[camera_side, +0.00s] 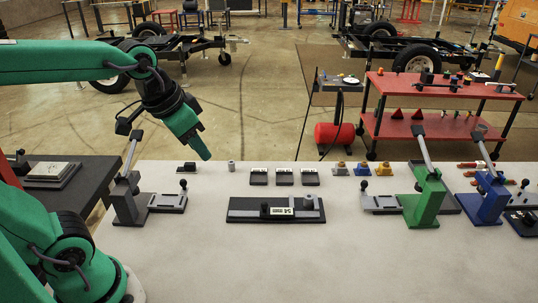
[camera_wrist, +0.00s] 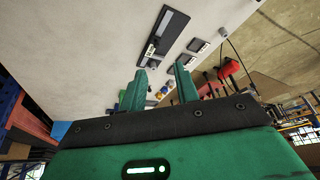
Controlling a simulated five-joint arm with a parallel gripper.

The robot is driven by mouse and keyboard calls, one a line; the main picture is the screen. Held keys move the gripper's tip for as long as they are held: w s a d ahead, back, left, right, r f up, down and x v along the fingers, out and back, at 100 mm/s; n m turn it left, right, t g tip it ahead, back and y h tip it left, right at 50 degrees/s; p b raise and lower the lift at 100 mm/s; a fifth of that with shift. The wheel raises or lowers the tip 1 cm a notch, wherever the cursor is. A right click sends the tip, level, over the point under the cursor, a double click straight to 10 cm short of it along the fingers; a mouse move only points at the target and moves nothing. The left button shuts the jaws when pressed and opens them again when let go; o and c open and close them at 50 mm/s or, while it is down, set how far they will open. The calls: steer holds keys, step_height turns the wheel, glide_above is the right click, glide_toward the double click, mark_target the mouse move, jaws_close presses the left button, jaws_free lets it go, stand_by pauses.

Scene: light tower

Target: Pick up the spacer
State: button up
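A small grey cylinder (camera_side: 231,166), which looks like the spacer, stands upright on the pale table in the side view. Another grey round piece (camera_side: 308,202) sits on a long black plate (camera_side: 245,215) with a white label; the plate also shows in the wrist view (camera_wrist: 172,27). My gripper (camera_side: 206,156) hangs above the table's back edge, left of the grey cylinder and apart from it. In the wrist view my gripper (camera_wrist: 161,75) has its two green fingers spread with nothing held between them.
Several small black blocks (camera_side: 284,177) and coloured knobs (camera_side: 362,169) line the table's back. A grey clamp (camera_side: 125,205) stands at left, with green (camera_side: 424,203) and blue (camera_side: 488,202) clamps at right. The table's front is clear.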

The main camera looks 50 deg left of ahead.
steer(key=w+d+m+g, duration=0.1)
steer(key=w, duration=0.6)
steer(key=m+g, duration=0.4)
steer(key=m, duration=0.2)
glide_above(309, 196)
steer(key=f, duration=1.7)
steer(key=shift+s, duration=0.2)
steer(key=shift+w+f, duration=0.15)
steer(key=shift+f, duration=4.05)
jaws_close()
